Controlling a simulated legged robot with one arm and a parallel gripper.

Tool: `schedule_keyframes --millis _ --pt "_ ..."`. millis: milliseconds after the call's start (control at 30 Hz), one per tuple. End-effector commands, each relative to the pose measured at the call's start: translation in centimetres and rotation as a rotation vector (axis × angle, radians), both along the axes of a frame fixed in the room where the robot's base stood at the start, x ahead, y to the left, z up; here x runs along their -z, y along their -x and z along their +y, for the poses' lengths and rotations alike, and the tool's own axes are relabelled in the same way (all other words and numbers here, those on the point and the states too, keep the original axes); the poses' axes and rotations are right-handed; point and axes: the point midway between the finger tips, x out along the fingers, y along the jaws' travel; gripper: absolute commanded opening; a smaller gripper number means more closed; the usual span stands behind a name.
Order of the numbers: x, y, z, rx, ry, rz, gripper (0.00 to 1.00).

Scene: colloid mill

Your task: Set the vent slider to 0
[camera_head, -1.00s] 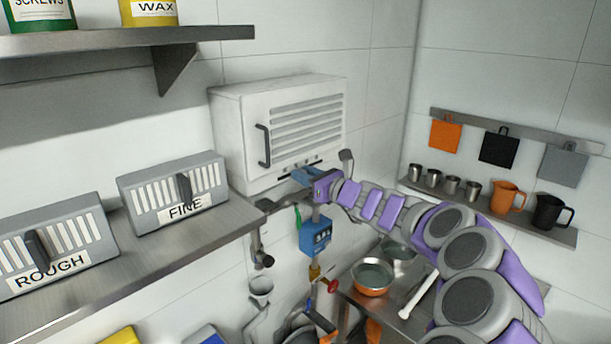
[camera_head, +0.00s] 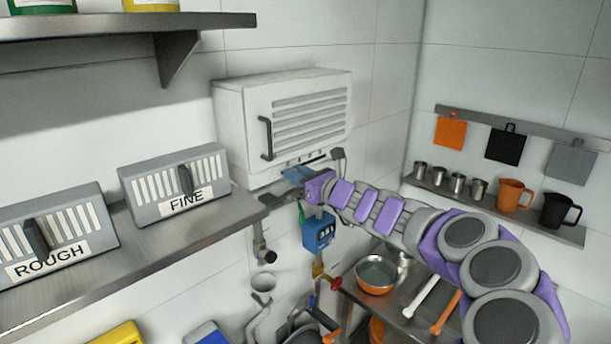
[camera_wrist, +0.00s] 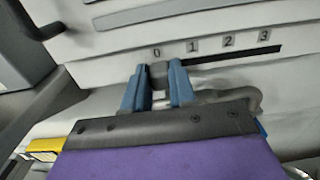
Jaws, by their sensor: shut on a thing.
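The vent is a white louvred box (camera_head: 300,115) on the wall in the head view, with a dark handle at its left. In the wrist view its lower edge carries a dark slot with the marks 0, 1, 2 and 3. The grey vent slider knob (camera_wrist: 159,73) sits just below the 0 mark, at the left end of the slot. My gripper (camera_wrist: 160,82) has its blue fingers shut on the knob, one on each side. In the head view my gripper (camera_head: 293,174) is at the vent's lower edge, and the knob is hidden there.
The FINE box (camera_head: 150,193) and the ROUGH box (camera_head: 75,240) stand on a metal shelf at left. A blue box (camera_head: 318,232) hangs below my gripper. Pots and tools lie below right; mugs (camera_head: 514,195) stand on the right wall shelf.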

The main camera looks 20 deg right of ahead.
Motion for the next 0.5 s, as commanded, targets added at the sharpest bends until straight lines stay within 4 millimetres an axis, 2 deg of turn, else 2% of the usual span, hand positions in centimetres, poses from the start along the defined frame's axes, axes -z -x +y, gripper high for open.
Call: schedule_keyframes --millis 200,233,467,500 --pt "0.0 -0.07 0.36 -0.007 0.0 0.001 0.0" --pt "0.0 -0.08 0.37 -0.007 0.0 0.001 0.28" --pt "0.01 -0.09 0.28 -0.006 0.0 0.001 0.5" --pt "0.01 -0.06 0.19 -0.005 -0.001 0.0 0.51"
